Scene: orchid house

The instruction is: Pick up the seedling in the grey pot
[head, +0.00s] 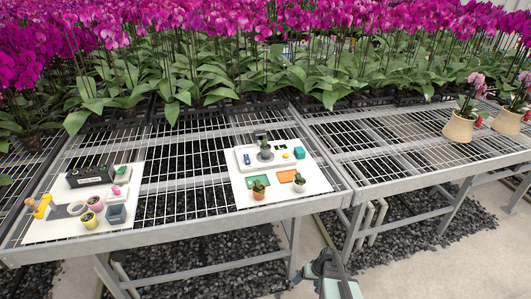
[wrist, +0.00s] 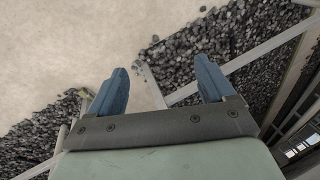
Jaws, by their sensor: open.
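A grey pot (head: 265,154) with a small dark-green seedling (head: 262,138) stands on a pale tray (head: 243,168) at the back of the right white board. It looks upright. My gripper (wrist: 162,64) is open and empty in the wrist view, its two blue fingers wide apart above the floor. In the head view my gripper (head: 322,267) is low at the bottom, in front of the bench and well away from the grey pot. The pot and seedling are not in the wrist view.
A blue item (head: 247,158), a yellow item and a teal block (head: 299,153) lie on the tray. The left board (head: 62,228) holds several pots and a black caddy. The bench's metal edge (head: 200,228) lies before the boards.

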